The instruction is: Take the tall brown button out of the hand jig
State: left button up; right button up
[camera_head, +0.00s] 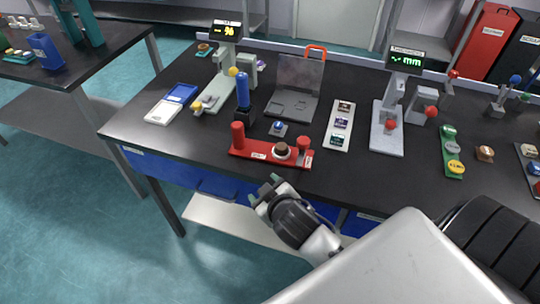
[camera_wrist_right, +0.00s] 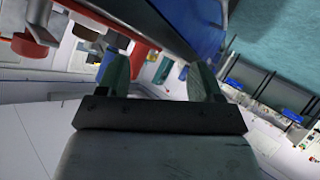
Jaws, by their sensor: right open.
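The red hand jig (camera_head: 256,150) lies near the front edge of the black bench, with a red knob at each end. The brown button (camera_head: 282,148) sits in it, in a pale round seat near the right red knob. My right gripper (camera_head: 268,189) is open and empty, in front of the bench edge and apart from the jig and button. In the right wrist view, its two green fingers (camera_wrist_right: 160,78) are spread with nothing between them. Red parts of the jig (camera_wrist_right: 30,46) show at the upper left there. My left gripper is not in view.
A small dark block with a blue button (camera_head: 278,127) stands behind the jig, and a blue-handled tool (camera_head: 242,92) stands behind its left part. A white strip with several samples (camera_head: 341,125) lies to the right. The bench front left is clear.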

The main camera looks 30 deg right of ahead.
jog(key=w+a+r+n+t+y, duration=0.45)
jog(key=w+r+n+t, duration=0.25)
jog(key=w+r, duration=0.3)
jog(key=a+r+n+g+y, duration=0.2)
jog(key=a+r+n+y, duration=0.35)
jog(key=n+y, duration=0.35)
jog(key=n+g+h, duration=1.2)
jog(key=n+g, duration=0.1)
jog(key=g, duration=0.6)
send_near(281, 146)
jog(key=f, duration=0.2)
jog(key=s+f, duration=0.1)
jog(key=f, duration=0.1)
jog(key=f+p, duration=0.1)
jog(key=f, duration=0.1)
jog(key=f+p, duration=0.1)
jog(key=f, duration=0.2)
jog(key=shift+s+f, duration=0.25)
